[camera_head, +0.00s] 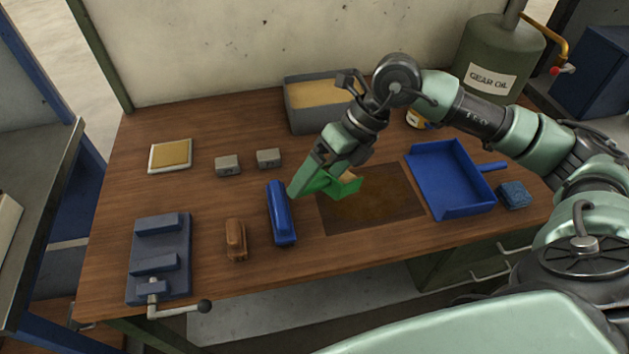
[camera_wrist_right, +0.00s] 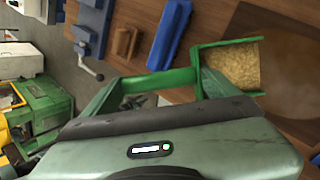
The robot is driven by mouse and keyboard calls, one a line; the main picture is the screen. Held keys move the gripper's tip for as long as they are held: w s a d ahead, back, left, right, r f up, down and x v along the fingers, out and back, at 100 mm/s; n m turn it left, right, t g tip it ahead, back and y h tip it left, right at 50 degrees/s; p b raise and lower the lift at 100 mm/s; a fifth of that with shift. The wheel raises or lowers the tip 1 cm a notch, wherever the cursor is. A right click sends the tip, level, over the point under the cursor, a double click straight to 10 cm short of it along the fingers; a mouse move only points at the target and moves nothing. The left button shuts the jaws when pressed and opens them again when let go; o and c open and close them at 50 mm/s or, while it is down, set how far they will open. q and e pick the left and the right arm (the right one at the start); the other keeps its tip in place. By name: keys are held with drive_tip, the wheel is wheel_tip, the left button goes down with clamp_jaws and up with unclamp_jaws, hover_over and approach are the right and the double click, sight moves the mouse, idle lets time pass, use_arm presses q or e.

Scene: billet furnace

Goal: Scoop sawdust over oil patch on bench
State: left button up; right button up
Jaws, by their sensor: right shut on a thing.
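My right gripper (camera_head: 318,172) is shut on a green scoop (camera_head: 347,187) and holds it above the bench. In the right wrist view the scoop (camera_wrist_right: 195,62) has sawdust (camera_wrist_right: 235,68) in it. The dark brown oil patch (camera_head: 385,205) lies on the wooden bench (camera_head: 200,200), just right of and below the scoop. Part of the patch is hidden behind the scoop. A grey bin (camera_head: 308,119) with sawdust stands at the back of the bench, partly hidden by my right arm. My left gripper is not in view.
A blue dustpan (camera_head: 452,182) and blue sponge (camera_head: 514,194) lie right of the patch. A long blue object (camera_head: 281,215), brown brush (camera_head: 236,240) and vise (camera_head: 160,258) are to the left. Two grey blocks (camera_head: 268,158) and a small tray (camera_head: 151,160) sit farther back.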

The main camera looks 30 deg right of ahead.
drive_tip(key=shift+w+d+r+y, duration=0.15)
drive_tip(key=shift+w+d+y, duration=0.05)
drive_tip(key=shift+d+y, duration=0.15)
drive_tip(key=shift+w+d+r+y+b, duration=0.15)
drive_tip(key=shift+d+r+y+b, duration=0.2)
drive_tip(key=shift+d+r+y, duration=0.2)
drive_tip(key=shift+w+d+r+m+g+y+b, duration=0.2)
drive_tip(key=shift+d+r+y+b, duration=0.15)
drive_tip(key=shift+d+y, duration=0.15)
drive_tip(key=shift+w+d+r+m+g+y+b, duration=0.1)
drive_tip(key=shift+w+d+r+g+y+b, duration=0.1)
drive_tip(key=shift+d+r+y, duration=0.2)
drive_tip(key=shift+s+d+f, duration=0.1)
drive_tip(key=shift+d, duration=0.1)
drive_tip(key=shift+s+d+b, duration=0.15)
drive_tip(key=shift+d+b, duration=0.15)
drive_tip(key=shift+d, duration=0.35)
drive_tip(key=shift+s+d+b, duration=0.15)
drive_tip(key=shift+d+b, duration=0.15)
drive_tip(key=shift+d, duration=0.3)
drive_tip(key=shift+d, duration=0.1)
drive_tip(key=shift+s+d+b, duration=0.2)
drive_tip(key=shift+d+b, duration=0.1)
drive_tip(key=shift+d, duration=0.35)
drive_tip(key=shift+s+d+b, duration=0.15)
drive_tip(key=shift+d+b, duration=0.1)
drive_tip(key=shift+d, duration=0.35)
drive_tip(key=shift+d, duration=0.2)
